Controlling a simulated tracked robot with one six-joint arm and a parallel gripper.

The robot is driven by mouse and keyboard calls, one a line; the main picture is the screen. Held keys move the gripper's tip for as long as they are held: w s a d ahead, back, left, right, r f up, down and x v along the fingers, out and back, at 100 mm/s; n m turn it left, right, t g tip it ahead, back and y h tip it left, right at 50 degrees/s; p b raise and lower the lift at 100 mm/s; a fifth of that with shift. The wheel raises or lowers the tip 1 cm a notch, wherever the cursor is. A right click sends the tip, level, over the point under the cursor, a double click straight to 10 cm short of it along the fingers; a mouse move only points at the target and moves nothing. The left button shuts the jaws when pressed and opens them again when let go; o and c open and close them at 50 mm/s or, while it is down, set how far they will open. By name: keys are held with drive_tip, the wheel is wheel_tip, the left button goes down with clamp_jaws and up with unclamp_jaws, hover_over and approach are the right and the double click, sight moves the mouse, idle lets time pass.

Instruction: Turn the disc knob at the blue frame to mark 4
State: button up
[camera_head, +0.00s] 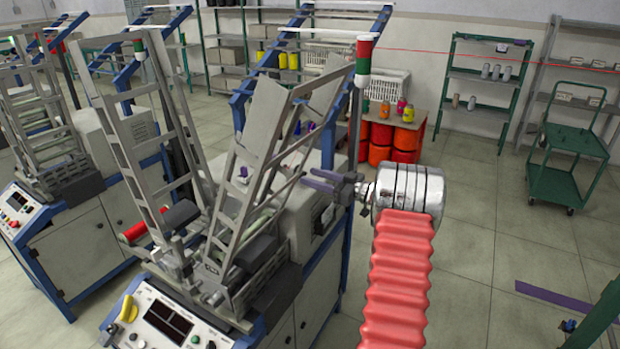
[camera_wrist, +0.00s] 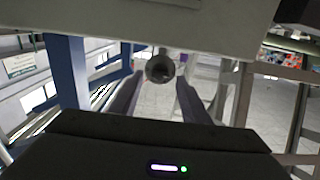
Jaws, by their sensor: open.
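A dark round knob (camera_wrist: 160,68) shows in the wrist view below a grey panel (camera_wrist: 130,40), beyond and between my fingertips. A blue post (camera_wrist: 68,72) stands left of it. My gripper (camera_wrist: 159,80) is open, one dark finger on each side of the knob's outline; I cannot tell whether they touch it. In the head view my gripper (camera_head: 318,182) points left at the right side of the blue-framed winding machine (camera_head: 338,240). The knob cannot be made out there. No mark or number is readable in either view.
Tilted grey ladder-like racks (camera_head: 240,190) rise from the machine close left of my gripper. A post with a red and green lamp (camera_head: 364,60) stands behind it. The floor at right is mostly clear.

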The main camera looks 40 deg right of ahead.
drive_tip(key=shift+x, duration=0.75)
drive_tip(key=shift+c, duration=0.3)
drive_tip(key=c, duration=0.9)
drive_tip(key=shift+a, duration=0.3)
drive_tip(key=shift+c, duration=0.5)
drive_tip(key=shift+d, duration=0.1)
